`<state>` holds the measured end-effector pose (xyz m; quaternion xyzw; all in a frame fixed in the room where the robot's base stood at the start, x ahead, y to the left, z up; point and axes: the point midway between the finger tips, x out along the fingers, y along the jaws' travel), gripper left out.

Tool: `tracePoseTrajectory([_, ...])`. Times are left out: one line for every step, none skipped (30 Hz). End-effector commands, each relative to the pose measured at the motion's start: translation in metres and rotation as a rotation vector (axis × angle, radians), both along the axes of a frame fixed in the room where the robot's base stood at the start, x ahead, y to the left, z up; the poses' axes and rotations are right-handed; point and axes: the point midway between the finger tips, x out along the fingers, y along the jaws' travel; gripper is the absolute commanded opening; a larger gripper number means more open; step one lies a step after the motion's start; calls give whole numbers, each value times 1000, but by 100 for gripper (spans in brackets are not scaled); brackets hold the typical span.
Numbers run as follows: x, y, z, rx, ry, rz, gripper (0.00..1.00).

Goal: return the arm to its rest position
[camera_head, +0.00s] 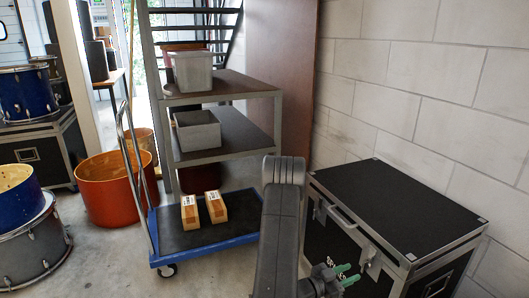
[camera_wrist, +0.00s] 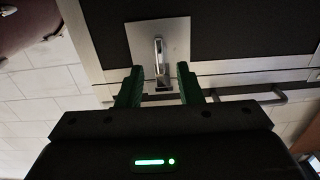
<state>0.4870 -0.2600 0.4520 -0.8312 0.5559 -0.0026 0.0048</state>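My gripper (camera_head: 347,274) is low at the right in the head view, in front of the black case (camera_head: 395,198) with metal edges. In the wrist view my gripper (camera_wrist: 159,88) has its two green fingers apart. A metal latch (camera_wrist: 159,52) on a silver plate of the case shows between and just beyond the fingertips. I cannot tell whether a finger touches the latch. Nothing is seen held. My dark grey arm hides part of the case's left side.
A blue trolley (camera_head: 190,255) with two cardboard boxes (camera_head: 203,209) stands left of my arm. Behind it is a shelf rack (camera_head: 230,83) with grey bins (camera_head: 197,130). Drums (camera_head: 103,190) stand at the left. A block wall (camera_head: 430,90) rises behind the case.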

Motion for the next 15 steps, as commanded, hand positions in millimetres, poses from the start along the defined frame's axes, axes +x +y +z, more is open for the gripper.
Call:
tracePoseTrajectory([3,-11,-2,1,-4,-4,33])
tracePoseTrajectory([6,-16,-2,0,-5,-4,33])
tracePoseTrajectory([9,-23,-1,-1,-5,-4,33])
tracePoseTrajectory([11,-29,-2,0,-4,-4,33])
tracePoseTrajectory([13,-34,-2,1,-4,-4,33])
tracePoseTrajectory([16,-42,-2,-1,-5,-4,33])
tracePoseTrajectory([19,-47,-2,-1,-5,-4,33])
tracePoseTrajectory([21,-53,-1,-1,-5,-4,33])
tracePoseTrajectory([21,-52,0,9,-28,0,33])
tracePoseTrajectory([21,-51,0,20,-51,1,33])
tracePoseTrajectory([21,-50,0,30,-74,1,33])
tracePoseTrajectory([21,-50,0,42,-105,1,33])
tracePoseTrajectory([21,-50,0,52,-128,1,33])
tracePoseTrajectory([21,-50,0,61,-150,1,33])
tracePoseTrajectory([21,-50,0,74,-181,1,33])
